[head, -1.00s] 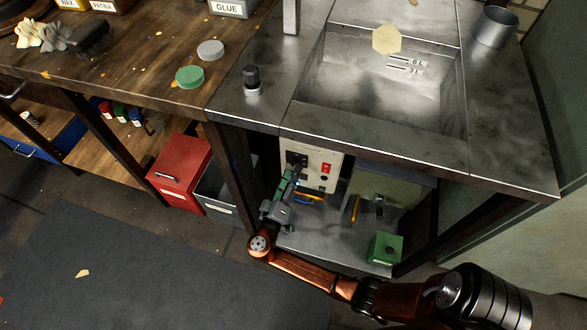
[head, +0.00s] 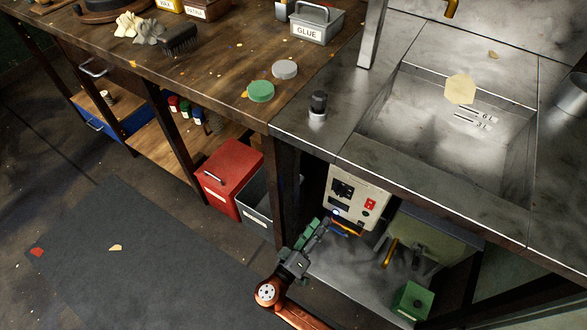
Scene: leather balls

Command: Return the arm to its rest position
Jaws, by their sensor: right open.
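My right arm comes in from the bottom edge, its copper-coloured links partly cut off. My right gripper (head: 315,228) is open, with nothing seen between its fingers. It is in front of the lower shelf under the sink, just left of and below the front of a cream control box (head: 357,196). There is a visible gap between the fingertips and the box face. The box has a black part at upper left, a red switch and a small blue-white light. My left arm and gripper are not in view.
The metal sink counter (head: 300,127) and its leg (head: 288,190) stand close above and left of my gripper. A red box (head: 232,176) and a grey bin (head: 257,203) are at left. A green box (head: 411,300) sits on the lower shelf. The floor mat (head: 150,265) is mostly clear.

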